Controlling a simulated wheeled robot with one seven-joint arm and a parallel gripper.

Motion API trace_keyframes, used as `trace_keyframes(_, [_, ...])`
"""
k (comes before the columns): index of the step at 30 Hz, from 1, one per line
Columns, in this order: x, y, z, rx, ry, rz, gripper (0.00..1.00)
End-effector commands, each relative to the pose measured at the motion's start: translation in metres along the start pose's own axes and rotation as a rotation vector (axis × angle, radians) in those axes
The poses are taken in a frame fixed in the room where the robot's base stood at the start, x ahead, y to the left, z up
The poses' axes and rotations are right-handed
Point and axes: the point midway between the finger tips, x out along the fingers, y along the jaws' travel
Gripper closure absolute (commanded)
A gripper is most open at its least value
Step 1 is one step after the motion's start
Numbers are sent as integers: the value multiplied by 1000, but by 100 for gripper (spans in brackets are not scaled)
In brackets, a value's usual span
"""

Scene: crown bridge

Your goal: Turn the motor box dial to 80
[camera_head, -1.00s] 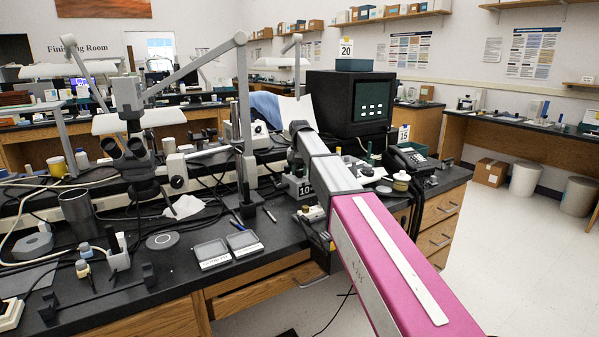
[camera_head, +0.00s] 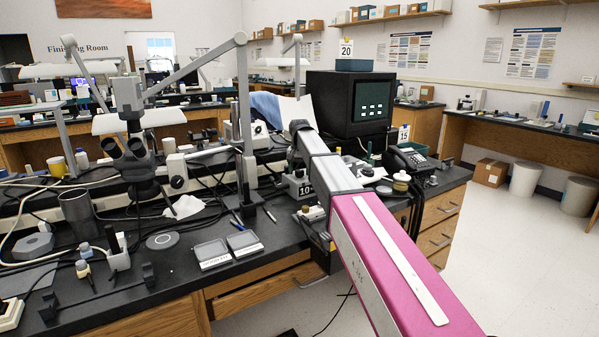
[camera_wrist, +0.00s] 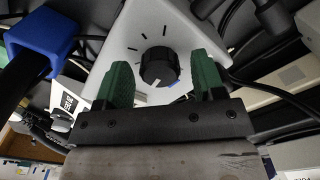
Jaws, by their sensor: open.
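In the wrist view the motor box (camera_wrist: 190,30) is a pale box with a round black dial (camera_wrist: 159,65) on its face. Dark tick marks fan out around the dial's left and upper side. A white mark shows at the dial's lower edge, and a small blue mark lies just right of it. My gripper (camera_wrist: 161,62) is open, with one green finger on each side of the dial. Gaps show between both fingers and the dial. No numbers are readable on the scale. In the head view my arm hides the gripper and dial.
A blue block-like part (camera_wrist: 40,38) stands at the left of the wrist view, and dark cables run around the box.

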Motion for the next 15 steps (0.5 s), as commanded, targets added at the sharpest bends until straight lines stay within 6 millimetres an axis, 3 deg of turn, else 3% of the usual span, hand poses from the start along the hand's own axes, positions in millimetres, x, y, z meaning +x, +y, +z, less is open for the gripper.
trace_keyframes(15, [-85,0,-1,0,1,0,37])
